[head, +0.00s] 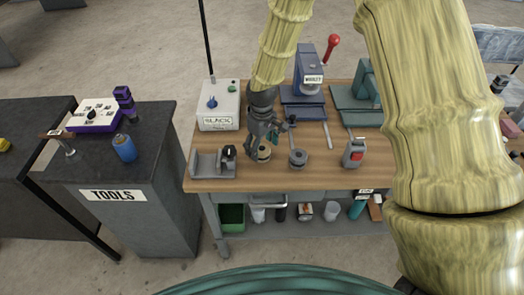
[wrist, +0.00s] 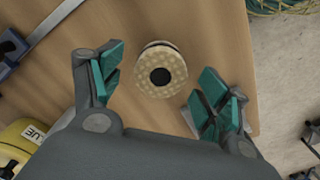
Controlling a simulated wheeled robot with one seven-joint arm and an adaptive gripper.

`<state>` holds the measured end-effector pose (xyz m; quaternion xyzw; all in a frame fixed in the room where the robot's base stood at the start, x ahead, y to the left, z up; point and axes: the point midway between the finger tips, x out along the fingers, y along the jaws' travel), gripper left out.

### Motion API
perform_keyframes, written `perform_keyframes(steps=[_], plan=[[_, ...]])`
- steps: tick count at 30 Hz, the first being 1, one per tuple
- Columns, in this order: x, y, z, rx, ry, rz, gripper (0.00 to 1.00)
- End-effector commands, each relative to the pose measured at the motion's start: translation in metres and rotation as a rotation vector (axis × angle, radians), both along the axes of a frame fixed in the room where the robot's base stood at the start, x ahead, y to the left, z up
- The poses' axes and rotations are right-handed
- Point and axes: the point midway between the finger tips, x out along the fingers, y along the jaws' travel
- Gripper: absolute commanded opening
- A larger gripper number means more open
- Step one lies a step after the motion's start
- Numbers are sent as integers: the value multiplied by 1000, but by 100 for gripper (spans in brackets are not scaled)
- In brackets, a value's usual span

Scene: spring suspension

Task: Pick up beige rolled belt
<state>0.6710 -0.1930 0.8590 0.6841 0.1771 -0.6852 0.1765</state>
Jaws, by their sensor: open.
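The beige rolled belt (wrist: 153,84) is a round roll with a dark centre hole, lying flat on the wooden workbench (wrist: 205,45). In the head view the belt (head: 264,154) is partly hidden beneath my gripper (head: 267,140). In the wrist view my gripper (wrist: 155,95) is open, with its teal-padded fingers on either side of the belt. The belt sits between the fingers, slightly ahead of the fingertips' middle.
A grey round part (head: 298,158) stands close right of the belt, and a grey bracket (head: 212,163) stands to the left. A red-button switch (head: 354,152) stands further right.

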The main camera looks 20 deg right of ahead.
Motion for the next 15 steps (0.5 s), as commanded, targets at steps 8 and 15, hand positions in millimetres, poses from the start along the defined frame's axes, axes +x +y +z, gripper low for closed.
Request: perform_keyframes(steps=[8,15], plan=[[0,0,-19,0,0,1,76],[0,0,-20,0,-1,0,76]])
